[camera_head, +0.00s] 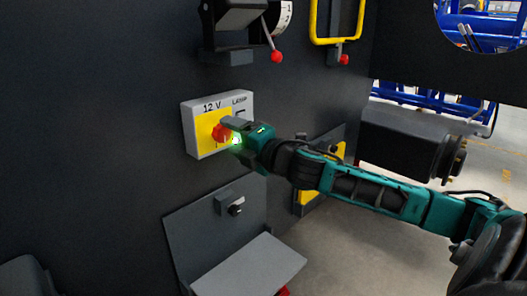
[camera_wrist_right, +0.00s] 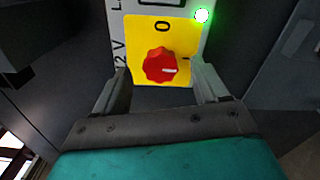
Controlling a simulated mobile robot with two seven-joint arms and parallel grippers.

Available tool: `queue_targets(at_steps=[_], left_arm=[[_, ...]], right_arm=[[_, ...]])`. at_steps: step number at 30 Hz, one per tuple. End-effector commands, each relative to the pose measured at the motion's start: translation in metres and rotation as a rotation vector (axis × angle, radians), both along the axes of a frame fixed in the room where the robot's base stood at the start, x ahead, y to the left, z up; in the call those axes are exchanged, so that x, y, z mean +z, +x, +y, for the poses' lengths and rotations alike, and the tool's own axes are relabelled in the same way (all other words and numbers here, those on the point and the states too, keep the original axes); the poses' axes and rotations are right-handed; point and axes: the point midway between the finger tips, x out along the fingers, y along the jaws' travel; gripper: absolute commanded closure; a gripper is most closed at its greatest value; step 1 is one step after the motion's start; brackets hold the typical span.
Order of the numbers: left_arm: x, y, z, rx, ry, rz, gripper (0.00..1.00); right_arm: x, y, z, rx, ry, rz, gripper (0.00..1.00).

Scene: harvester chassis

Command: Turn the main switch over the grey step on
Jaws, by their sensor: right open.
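The main switch is a red round knob (camera_head: 221,132) on a yellow plate (camera_head: 207,122) in a light grey box marked "12 V" and "LAMP", on the dark wall above the grey step (camera_head: 252,268). In the right wrist view, the white mark on the knob (camera_wrist_right: 160,66) points right, toward the line mark; the "0" is at the top. A green light (camera_wrist_right: 202,15) glows at the plate's corner. My right gripper (camera_wrist_right: 160,84) is open, its fingers on either side of the knob; I cannot tell whether they touch it. My left gripper is out of view.
A lever with a red ball (camera_head: 277,57) and a yellow handle frame (camera_head: 337,22) are on the wall above. A small bracket with a dark knob (camera_head: 236,209) is just above the step. A dark cylinder (camera_head: 410,143) juts out behind my right arm.

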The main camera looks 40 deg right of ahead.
Motion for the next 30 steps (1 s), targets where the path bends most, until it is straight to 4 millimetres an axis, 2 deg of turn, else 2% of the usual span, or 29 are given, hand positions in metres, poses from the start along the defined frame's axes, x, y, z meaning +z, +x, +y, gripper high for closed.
queue_targets(at_steps=[6,30], left_arm=[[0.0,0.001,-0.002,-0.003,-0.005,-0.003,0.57],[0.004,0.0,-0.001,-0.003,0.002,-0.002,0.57]], right_arm=[[-0.002,-0.023,-0.002,0.001,-0.002,0.003,0.27],[0.0,-0.092,-0.007,0.001,0.005,0.003,0.27]])
